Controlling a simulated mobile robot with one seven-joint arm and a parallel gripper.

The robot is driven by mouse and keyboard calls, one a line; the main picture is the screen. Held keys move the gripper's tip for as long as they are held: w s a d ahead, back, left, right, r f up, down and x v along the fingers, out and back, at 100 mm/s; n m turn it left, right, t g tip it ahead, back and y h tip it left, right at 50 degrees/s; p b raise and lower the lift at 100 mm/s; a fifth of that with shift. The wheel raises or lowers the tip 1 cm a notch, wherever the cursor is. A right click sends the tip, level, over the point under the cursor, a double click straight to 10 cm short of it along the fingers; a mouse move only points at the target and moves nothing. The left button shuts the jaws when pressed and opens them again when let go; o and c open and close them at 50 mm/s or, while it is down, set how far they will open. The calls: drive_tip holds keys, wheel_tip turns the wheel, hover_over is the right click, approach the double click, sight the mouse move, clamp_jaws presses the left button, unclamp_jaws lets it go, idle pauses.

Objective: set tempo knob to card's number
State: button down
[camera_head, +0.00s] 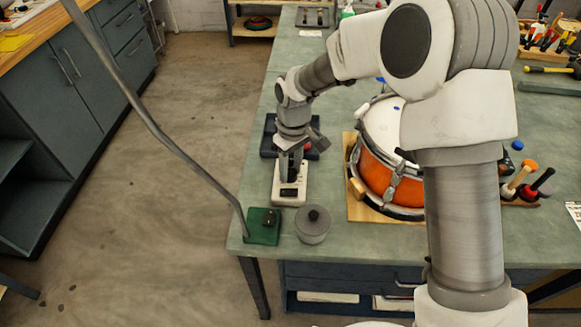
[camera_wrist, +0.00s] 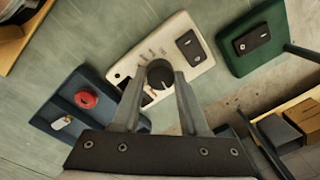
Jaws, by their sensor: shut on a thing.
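The tempo knob (camera_wrist: 160,75) is dark and round, on a white box (camera_wrist: 181,29) that also carries a black switch (camera_wrist: 190,45). In the wrist view my gripper (camera_wrist: 161,80) has one finger on each side of the knob and is shut on it. Small marks are printed around the knob, too small to read. In the head view my gripper (camera_head: 290,178) points down onto the white box (camera_head: 288,199) and hides the knob. A white printed sheet (camera_head: 575,211) at the right edge may be the card; its number cannot be read.
A green switch box (camera_head: 262,234) and a grey lidded pot (camera_head: 312,228) stand near the bench's front edge. An orange drum (camera_head: 374,176) stands close on the right.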

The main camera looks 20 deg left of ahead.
sight(293, 169)
drive_tip(key=shift+c, duration=2.2)
unclamp_jaws()
drive_tip(key=shift+r, duration=0.1)
wheel_tip(293, 169, up, 17)
drive_tip(key=p, duration=0.1)
drive_tip(key=shift+w+d+r, duration=0.15)
drive_tip(key=shift+w+d, duration=0.05)
drive_tip(key=shift+w, duration=0.2)
